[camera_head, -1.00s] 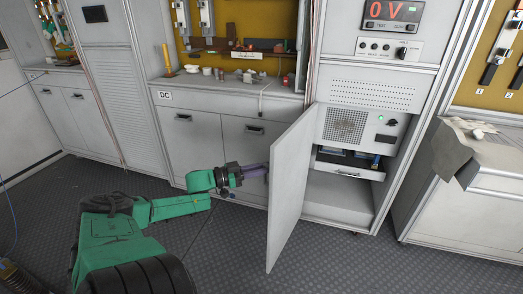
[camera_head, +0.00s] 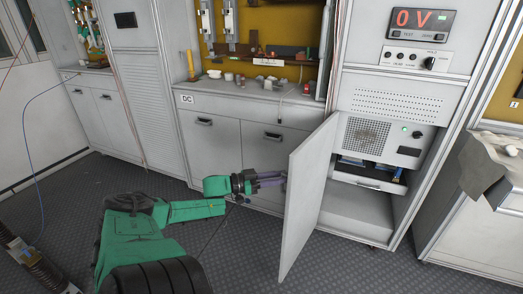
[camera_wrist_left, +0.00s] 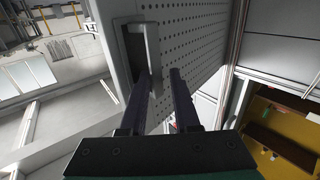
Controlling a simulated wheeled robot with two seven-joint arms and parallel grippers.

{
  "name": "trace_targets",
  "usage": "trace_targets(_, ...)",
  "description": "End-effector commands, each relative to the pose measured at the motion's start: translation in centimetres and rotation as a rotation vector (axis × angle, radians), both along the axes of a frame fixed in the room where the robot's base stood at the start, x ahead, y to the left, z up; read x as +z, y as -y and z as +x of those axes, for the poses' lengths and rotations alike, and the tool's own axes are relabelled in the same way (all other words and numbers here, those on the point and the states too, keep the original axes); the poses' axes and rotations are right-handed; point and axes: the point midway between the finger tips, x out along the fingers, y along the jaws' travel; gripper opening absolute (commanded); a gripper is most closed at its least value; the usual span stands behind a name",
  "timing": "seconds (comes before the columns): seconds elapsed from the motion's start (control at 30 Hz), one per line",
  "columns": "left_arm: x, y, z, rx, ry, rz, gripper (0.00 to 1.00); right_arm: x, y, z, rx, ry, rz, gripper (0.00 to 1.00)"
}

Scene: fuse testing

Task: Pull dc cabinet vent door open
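The DC cabinet vent door (camera_head: 306,205) is a pale panel that stands swung out from the cabinet, showing the cabinet's inside in the head view. My left gripper (camera_head: 284,180) is at its left, outer side, and the fingertips are partly hidden by the door edge. In the left wrist view the door's face (camera_wrist_left: 192,45) is perforated and has a recessed handle (camera_wrist_left: 128,55). My left gripper (camera_wrist_left: 163,72) is at this handle with its fingers apart. The left finger reaches to the recess, and the right finger lies over the perforated face. I cannot tell whether they touch.
The cabinet bay (camera_head: 360,208) behind the door is exposed, below a drawer (camera_head: 366,180) and a vented unit. A DC counter (camera_head: 245,103) with closed lower doors stands to the left. A cloth (camera_head: 484,160) hangs at the right. The dark floor (camera_head: 350,270) before the cabinet is clear.

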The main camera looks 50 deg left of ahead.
Motion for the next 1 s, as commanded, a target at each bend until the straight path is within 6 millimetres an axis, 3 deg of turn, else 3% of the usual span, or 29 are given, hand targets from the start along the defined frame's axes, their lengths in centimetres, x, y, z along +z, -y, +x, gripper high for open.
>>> trace_targets(0.17, 0.5, -1.0, -2.3, 0.003, -0.002, 0.0, 0.3, 0.1, 0.6, -3.1, 0.012, -0.015, -0.004, 0.5)
trace_targets(0.3, 0.6, -2.4, -5.4, 0.004, -0.002, -0.001, 0.3, 0.4, 1.1, -5.7, 0.025, -0.016, -0.006, 0.5)
trace_targets(0.5, 0.5, -4.5, -10.3, 0.002, 0.003, 0.001, 0.3, 1.4, 1.2, -5.8, 0.026, -0.013, -0.005, 0.5)
trace_targets(0.6, 0.4, -5.1, -11.9, 0.002, 0.004, 0.0, 0.3, 1.4, 1.2, -5.8, 0.026, -0.014, -0.005, 0.5)
trace_targets(1.0, 0.3, -5.4, -12.6, -0.002, 0.007, 0.0, 0.3, 1.4, 1.2, -5.8, 0.025, -0.014, -0.005, 0.5)
